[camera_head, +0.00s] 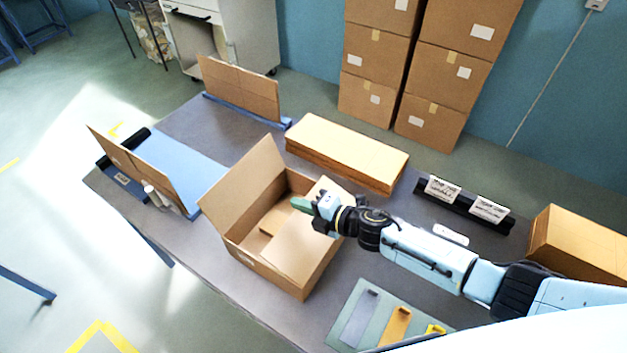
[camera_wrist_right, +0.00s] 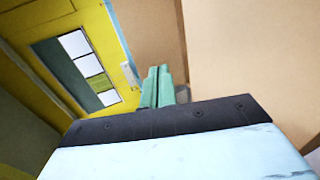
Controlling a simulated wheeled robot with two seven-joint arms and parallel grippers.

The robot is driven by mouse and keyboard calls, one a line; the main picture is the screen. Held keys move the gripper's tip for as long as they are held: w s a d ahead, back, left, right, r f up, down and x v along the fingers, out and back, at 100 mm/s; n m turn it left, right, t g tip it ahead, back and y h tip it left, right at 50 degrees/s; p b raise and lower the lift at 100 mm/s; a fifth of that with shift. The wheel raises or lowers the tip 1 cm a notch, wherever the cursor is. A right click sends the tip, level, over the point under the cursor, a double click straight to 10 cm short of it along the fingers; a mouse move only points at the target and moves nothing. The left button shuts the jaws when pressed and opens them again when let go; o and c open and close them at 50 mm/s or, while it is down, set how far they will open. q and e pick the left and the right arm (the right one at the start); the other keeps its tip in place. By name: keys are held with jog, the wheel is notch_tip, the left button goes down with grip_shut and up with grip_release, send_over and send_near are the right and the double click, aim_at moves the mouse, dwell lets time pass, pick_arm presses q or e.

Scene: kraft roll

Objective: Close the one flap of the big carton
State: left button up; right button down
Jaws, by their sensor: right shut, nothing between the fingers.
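The big carton (camera_head: 274,265) stands open on the grey table. One flap (camera_head: 243,185) stands up and leans outward at its left-back side. A paler panel (camera_head: 305,238) lies across the right part of the opening, and part of the inside shows to its left. My right gripper (camera_head: 301,204) reaches in from the right, above the carton's opening near its right-back edge. Its green fingers are shut and empty; they show together in the right wrist view (camera_wrist_right: 157,88), with plain cardboard beside them. I cannot tell whether they touch it. My left gripper is not in view.
Flat cardboard (camera_head: 345,150) is stacked behind the carton. Upright boards (camera_head: 240,88) stand at the back and left. A mat with tools (camera_head: 385,318) lies in front, a black rack with labels (camera_head: 465,203) behind my arm, a long box (camera_head: 580,245) at right.

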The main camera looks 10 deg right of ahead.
notch_tip(320, 180, up, 10)
jog(key=s+d+p, duration=0.1)
jog(key=s+d, duration=0.2)
jog(key=s+d+f+m+g+h+b, duration=0.1)
jog(key=s+d+f+m+b, duration=0.15)
jog(key=m+b, duration=0.5)
jog(key=s+d+f+m+b, duration=0.2)
jog(key=d+m+b, duration=0.15)
jog(key=m, duration=0.75)
jog(key=shift+n, duration=0.25)
jog(key=b+x, duration=0.1)
jog(key=x, duration=0.9)
jog(key=shift+a+f, duration=0.1)
jog(key=shift+a, duration=0.3)
jog(key=f, duration=0.2)
jog(key=shift+w+a+f, duration=0.25)
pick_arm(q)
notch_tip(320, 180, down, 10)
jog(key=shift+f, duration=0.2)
pick_arm(e)
jog(key=shift+w+a+f, duration=0.15)
jog(key=shift+w+f, duration=0.05)
jog(key=shift+f, duration=0.45)
